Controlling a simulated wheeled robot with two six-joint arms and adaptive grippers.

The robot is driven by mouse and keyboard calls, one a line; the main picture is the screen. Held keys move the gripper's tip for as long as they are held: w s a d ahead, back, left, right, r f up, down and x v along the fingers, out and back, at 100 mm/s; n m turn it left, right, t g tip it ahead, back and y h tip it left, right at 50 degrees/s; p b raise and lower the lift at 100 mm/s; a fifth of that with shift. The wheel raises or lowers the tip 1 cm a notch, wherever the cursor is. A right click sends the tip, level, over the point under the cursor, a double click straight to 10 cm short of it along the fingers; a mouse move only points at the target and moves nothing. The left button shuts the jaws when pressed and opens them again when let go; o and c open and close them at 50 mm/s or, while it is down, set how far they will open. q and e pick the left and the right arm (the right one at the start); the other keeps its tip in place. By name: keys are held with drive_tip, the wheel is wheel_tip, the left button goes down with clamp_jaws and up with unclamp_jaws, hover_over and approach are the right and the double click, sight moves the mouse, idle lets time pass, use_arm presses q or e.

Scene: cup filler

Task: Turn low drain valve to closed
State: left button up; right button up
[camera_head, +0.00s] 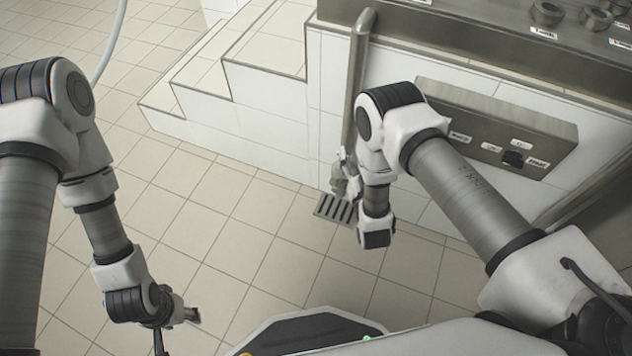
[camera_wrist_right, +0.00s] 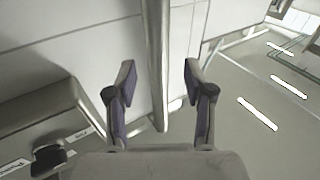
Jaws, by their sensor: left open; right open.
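In the right wrist view my right gripper (camera_wrist_right: 158,72) is open and empty. The pipe (camera_wrist_right: 156,60) runs behind the gap between its fingers. The valve cannot be made out there. My left gripper (camera_head: 177,328) is open and empty, low over the floor at left.
A floor grate (camera_head: 335,208) lies below the pipe. A control panel (camera_head: 495,128) with a dark knob (camera_head: 514,157) is on the wall at right. Tiled steps (camera_head: 230,75) rise behind. The tiled floor between my arms is clear.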

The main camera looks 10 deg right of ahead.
drive_tip(key=y+b, duration=0.1)
drive_tip(key=b, duration=0.4)
approach(340, 172)
drive_tip(key=w, duration=0.4)
drive_tip(key=shift+n+g, duration=0.3)
drive_tip(key=shift+g, duration=0.1)
drive_tip(key=w, duration=0.2)
drive_tip(key=w+b, duration=0.1)
drive_tip(key=w, duration=0.4)
drive_tip(key=shift+a+r+b, duration=0.2)
drive_tip(key=shift+r+b, duration=0.15)
drive_tip(key=shift+r, duration=0.05)
drive_tip(key=shift+w, duration=0.25)
drive_tip(key=shift+r, duration=0.1)
clamp_jaws()
use_arm(q)
wheel_tip(340, 172, down, 10)
drive_tip(key=shift+f, duration=0.25)
